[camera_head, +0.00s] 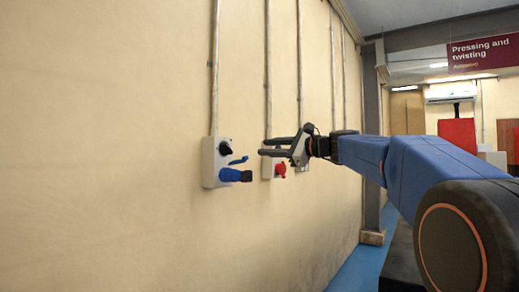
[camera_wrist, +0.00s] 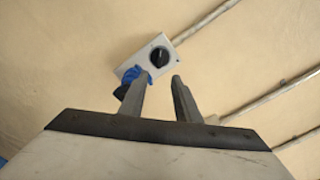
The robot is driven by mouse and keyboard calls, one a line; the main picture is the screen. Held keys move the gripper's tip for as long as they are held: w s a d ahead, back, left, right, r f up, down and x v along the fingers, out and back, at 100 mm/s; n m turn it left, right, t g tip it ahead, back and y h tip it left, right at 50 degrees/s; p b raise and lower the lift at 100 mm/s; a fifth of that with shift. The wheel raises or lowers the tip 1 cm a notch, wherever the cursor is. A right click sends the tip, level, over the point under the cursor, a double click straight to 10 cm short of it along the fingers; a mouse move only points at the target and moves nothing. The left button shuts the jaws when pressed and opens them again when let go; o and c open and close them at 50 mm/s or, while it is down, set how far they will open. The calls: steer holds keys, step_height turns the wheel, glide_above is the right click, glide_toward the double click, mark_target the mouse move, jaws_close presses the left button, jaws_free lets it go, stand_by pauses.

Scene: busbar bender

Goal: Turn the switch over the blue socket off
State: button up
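The blue socket (camera_head: 229,174) sits low on a grey-white wall box (camera_head: 209,166), with a blue lid sticking out above it. The black rotary switch (camera_head: 225,147) is on the same box, above the socket. In the wrist view the switch (camera_wrist: 159,57) shows as a round black knob on the pale box, beyond my fingertips. The blue socket (camera_wrist: 130,76) is partly hidden behind the left finger there. My gripper (camera_head: 264,148) is open and empty, to the right of the blue socket's box in the head view. Its fingers point toward the left, apart from the switch.
A second box with a red socket (camera_head: 280,170) is on the wall to the right, partly behind my gripper. Conduits (camera_head: 215,75) run up the wall from the boxes. A grey pillar (camera_head: 371,130) stands farther right. The wall left of the blue socket is clear.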

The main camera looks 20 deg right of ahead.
steer(key=shift+s+d, duration=0.25)
steer(key=shift+s, duration=0.1)
steer(key=o, duration=0.5)
steer(key=shift+o, duration=0.4)
steer(key=shift+n, duration=0.3)
steer(key=n, duration=1.8)
glide_toward(230, 148)
steer(key=x, duration=0.9)
steer(key=c, duration=0.8)
